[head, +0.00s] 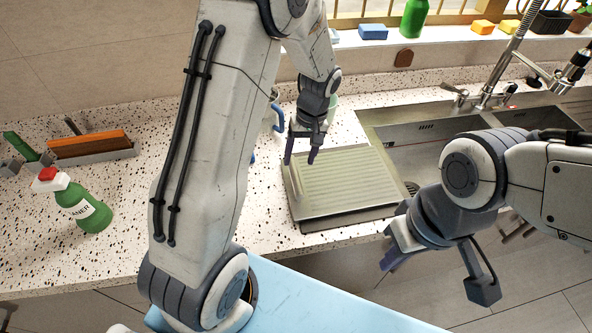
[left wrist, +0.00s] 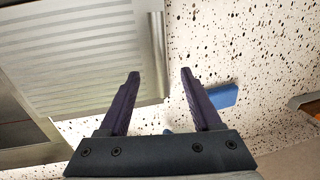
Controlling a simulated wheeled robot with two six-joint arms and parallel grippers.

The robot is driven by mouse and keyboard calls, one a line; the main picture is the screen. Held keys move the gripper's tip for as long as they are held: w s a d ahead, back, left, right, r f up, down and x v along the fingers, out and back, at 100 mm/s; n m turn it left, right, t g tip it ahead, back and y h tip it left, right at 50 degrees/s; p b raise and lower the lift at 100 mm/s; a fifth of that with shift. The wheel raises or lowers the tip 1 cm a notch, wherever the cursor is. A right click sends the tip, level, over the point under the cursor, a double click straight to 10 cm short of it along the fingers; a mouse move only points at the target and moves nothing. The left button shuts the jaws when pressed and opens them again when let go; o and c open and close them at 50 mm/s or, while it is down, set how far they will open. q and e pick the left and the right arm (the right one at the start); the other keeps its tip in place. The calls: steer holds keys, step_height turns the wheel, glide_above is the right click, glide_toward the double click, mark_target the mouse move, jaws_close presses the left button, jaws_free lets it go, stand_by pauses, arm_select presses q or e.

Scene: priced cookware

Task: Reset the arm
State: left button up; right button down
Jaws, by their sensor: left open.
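My left gripper (head: 301,158) is open and empty above the far left part of a ribbed metal drainboard (head: 350,190), beside the sink. In the left wrist view the two dark fingers of the left gripper (left wrist: 160,75) stand apart with nothing between them. The drainboard (left wrist: 75,55) lies to their left and the speckled counter (left wrist: 245,40) to their right. My right gripper (head: 388,264) hangs over the floor in front of the counter edge. Its fingers are seen from the side and partly hidden, so its opening is unclear.
The steel sink (head: 420,130) and tap (head: 490,95) are at the right. A blue object (left wrist: 222,96) lies near the left gripper. A green bottle (head: 414,18) stands on the sill.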

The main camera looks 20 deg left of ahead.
arm_select(q)
steer(key=shift+w+d+r, duration=0.1)
steer(key=shift+d+r, duration=0.05)
steer(key=shift+r, duration=0.55)
steer(key=shift+d+r, duration=0.1)
steer(key=shift+r, duration=0.6)
steer(key=s+d+r+m+t+h+b, duration=0.1)
steer(key=s+d+r+m, duration=0.45)
steer(key=s+d, duration=0.4)
steer(key=s+d+r+m, duration=0.1)
steer(key=s+d+m, duration=0.1)
steer(key=s+m, duration=0.2)
steer(key=s+d+m+h+b, duration=0.1)
steer(key=s+d+m, duration=0.2)
steer(key=s, duration=0.7)
steer(key=shift+s+r+m+h, duration=0.25)
steer(key=shift+r+m+h, duration=0.1)
steer(key=shift+m, duration=0.4)
steer(key=shift+d, duration=0.1)
